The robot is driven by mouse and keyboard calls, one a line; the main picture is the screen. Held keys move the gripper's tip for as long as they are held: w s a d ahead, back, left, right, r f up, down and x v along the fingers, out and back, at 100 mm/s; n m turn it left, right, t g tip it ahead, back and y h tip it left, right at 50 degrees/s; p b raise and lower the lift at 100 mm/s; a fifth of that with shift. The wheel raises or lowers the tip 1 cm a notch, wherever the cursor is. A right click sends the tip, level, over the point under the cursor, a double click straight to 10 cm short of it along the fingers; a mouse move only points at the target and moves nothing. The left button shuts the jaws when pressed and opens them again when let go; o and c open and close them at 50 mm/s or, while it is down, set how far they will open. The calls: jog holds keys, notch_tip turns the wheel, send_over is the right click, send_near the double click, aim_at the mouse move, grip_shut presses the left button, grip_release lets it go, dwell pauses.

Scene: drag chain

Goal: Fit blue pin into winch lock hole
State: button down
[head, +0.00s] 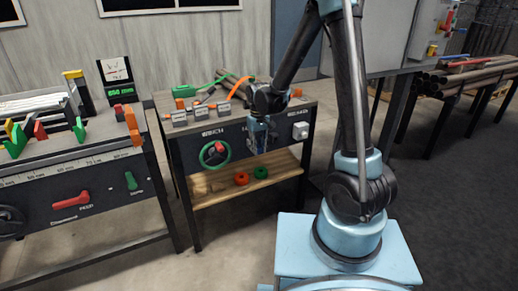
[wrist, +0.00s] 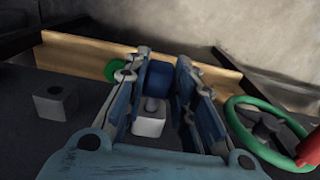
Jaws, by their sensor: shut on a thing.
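My gripper (head: 262,147) is in front of the right part of the winch bench's front panel, pointing down. In the wrist view my gripper (wrist: 161,66) has its fingers on either side of a dark blue block-shaped piece, the blue pin (wrist: 158,78), and is shut on it near the fingertips. A pale grey block (wrist: 149,122) shows between the fingers, nearer the camera than the pin; a small rounded part is on its top. I cannot tell whether pin and block touch. Another grey block with a dark hole (wrist: 55,101) is on the panel to the left.
The green winch handwheel (wrist: 270,128) with its red handle is close on the right of the fingers; the handwheel also shows in the head view (head: 215,154). A wooden shelf (head: 222,183) below holds red and green rings. Clips and cables lie on the bench top (head: 160,101).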

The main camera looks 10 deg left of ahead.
jog(key=shift+w+a, duration=0.65)
jog(key=shift+w, duration=0.35)
jog(key=c, duration=1.2)
grip_release()
jog(key=shift+c, duration=0.2)
notch_tip(320, 180, up, 12)
